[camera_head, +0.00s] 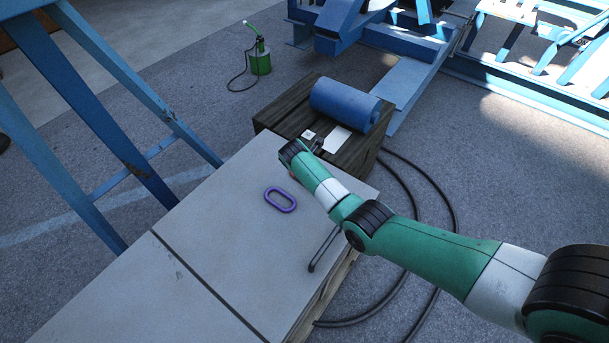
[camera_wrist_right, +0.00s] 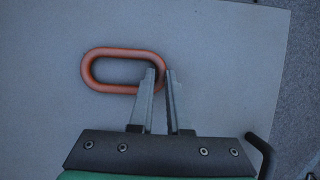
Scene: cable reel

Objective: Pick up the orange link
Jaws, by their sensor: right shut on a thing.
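The orange link (camera_wrist_right: 122,52) is an oval ring in the right wrist view, lying across the pale top. My right gripper (camera_wrist_right: 160,74) is shut on its right end, with one finger inside the ring and the other outside. Whether the link is lifted off the surface is unclear. My left gripper is in neither view.
A purple link (camera_head: 280,199) lies on the grey table (camera_head: 200,250), left of my right arm. A black bar (camera_head: 323,248) lies near the table's right edge. A wooden crate (camera_head: 352,158) with a blue cylinder (camera_head: 344,105) stands beyond. The near tabletop is clear.

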